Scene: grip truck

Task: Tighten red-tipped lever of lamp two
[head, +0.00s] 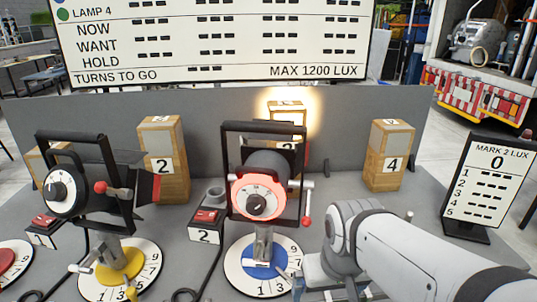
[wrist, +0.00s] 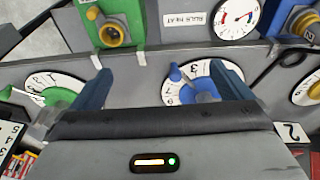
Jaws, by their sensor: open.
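Lamp two (head: 262,185) stands in the middle of the head view, with a black yoke, a pinkish-red front ring and a black dial. Its lever has a red tip (head: 305,222) and hangs at the right side of the yoke. It stands over a blue and white numbered disc (head: 262,255). My gripper (wrist: 163,75) is open in the wrist view, its two dark blue fingers apart with nothing held. Between and beyond them is a blue pointer on a numbered white disc (wrist: 195,88). The red-tipped lever cannot be made out in the wrist view. My arm comes in from the right of the head view.
Lamp one (head: 66,190) stands left with its own red-tipped lever (head: 101,187). Wooden blocks (head: 170,175) (head: 386,160) stand behind. A lit block (head: 288,110) shows behind lamp two. A lux board (head: 488,185) stands right. The wrist view shows a heat gauge (wrist: 232,17).

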